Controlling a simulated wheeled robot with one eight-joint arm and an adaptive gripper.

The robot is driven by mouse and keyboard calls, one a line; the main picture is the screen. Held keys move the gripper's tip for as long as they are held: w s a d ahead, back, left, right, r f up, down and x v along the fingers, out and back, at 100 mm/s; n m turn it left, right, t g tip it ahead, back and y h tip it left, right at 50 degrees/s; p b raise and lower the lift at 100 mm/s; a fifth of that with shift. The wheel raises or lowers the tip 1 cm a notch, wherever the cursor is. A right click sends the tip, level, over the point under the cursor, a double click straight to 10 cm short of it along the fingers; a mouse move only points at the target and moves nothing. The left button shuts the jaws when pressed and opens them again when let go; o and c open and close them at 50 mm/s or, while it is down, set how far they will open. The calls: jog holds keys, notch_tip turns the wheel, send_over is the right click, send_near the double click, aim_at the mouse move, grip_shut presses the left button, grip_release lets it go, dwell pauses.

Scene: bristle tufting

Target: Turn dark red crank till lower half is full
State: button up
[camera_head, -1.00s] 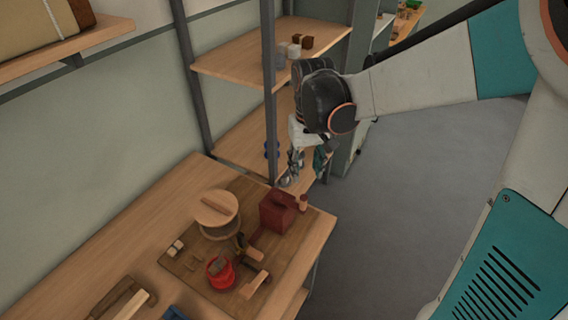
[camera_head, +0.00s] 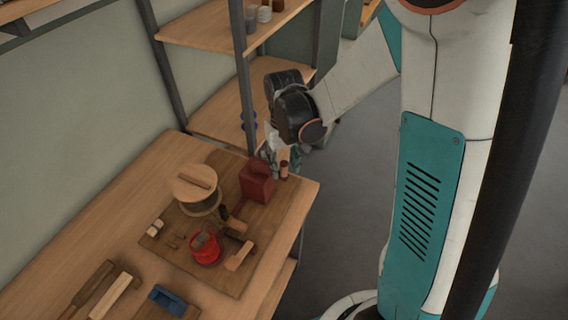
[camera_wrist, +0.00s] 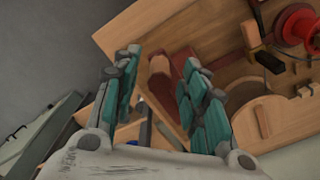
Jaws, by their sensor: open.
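The dark red crank box (camera_head: 257,183) stands at the far right corner of a wooden board. Its wooden handle knob (camera_head: 284,170) shows at the box's right side.
A bright red cup-like part (camera_head: 205,248) and small wooden blocks (camera_head: 240,257) lie on the board (camera_head: 160,240). A blue tray (camera_head: 168,300) and wooden bars (camera_head: 110,297) lie at the front left. A shelf (camera_head: 215,115) stands close behind my gripper.

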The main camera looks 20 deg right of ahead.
grip_shut()
jog(key=shift+w+d, duration=0.1)
